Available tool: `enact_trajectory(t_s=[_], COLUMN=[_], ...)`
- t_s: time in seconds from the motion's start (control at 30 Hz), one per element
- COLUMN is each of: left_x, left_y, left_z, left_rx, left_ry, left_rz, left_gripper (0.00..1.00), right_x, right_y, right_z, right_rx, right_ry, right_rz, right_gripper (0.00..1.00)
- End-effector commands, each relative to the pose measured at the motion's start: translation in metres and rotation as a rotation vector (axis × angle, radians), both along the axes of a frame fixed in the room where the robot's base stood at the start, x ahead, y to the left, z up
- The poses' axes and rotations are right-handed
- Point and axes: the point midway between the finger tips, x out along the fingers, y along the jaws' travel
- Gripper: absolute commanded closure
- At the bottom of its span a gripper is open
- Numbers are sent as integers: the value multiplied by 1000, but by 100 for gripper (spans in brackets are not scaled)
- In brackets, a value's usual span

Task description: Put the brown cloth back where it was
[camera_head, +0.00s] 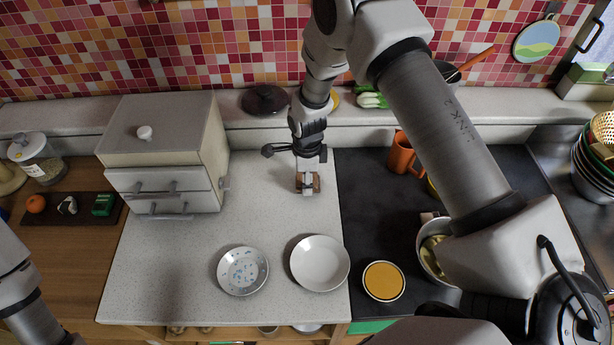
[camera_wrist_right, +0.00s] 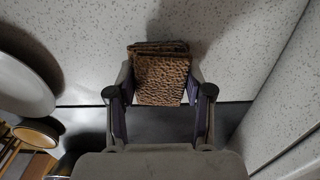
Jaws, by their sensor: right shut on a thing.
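The brown cloth (camera_wrist_right: 162,78) is a small folded piece with a coarse weave. It sits between the fingers of my right gripper (camera_wrist_right: 160,100) in the right wrist view, and the gripper is shut on it. In the head view the cloth (camera_head: 314,183) shows at the tips of the right gripper (camera_head: 308,184), over the pale speckled counter near its right edge. I cannot tell whether the cloth touches the counter. My left arm shows at the lower left of the head view, but its gripper is out of the picture.
A white plate (camera_head: 320,263) and a patterned plate (camera_head: 243,271) lie on the counter's front part. A drawer cabinet (camera_head: 163,160) stands at the left. An orange mug (camera_head: 401,155) stands on the dark surface at the right. The counter between cabinet and gripper is clear.

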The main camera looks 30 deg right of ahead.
Motion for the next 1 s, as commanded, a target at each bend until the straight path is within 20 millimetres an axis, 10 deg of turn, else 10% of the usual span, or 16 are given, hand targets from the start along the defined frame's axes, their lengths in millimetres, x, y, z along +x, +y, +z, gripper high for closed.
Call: enact_trajectory(t_s=[0.4, 0.43, 0.5, 1.0], left_x=[0, 0, 0, 0], left_y=[0, 0, 0, 0], left_z=[4, 4, 5, -4], left_rx=[0, 0, 0, 0], left_ry=[0, 0, 0, 0], left_rz=[0, 0, 0, 0], left_gripper=[60, 60, 60, 60], right_x=[0, 0, 0, 1], right_y=[0, 0, 0, 0], right_z=[-16, -16, -15, 8], right_rx=[-1, 0, 0, -1], right_ry=[-2, -2, -2, -6], right_rz=[-1, -1, -1, -1], right_gripper=[81, 45, 24, 24])
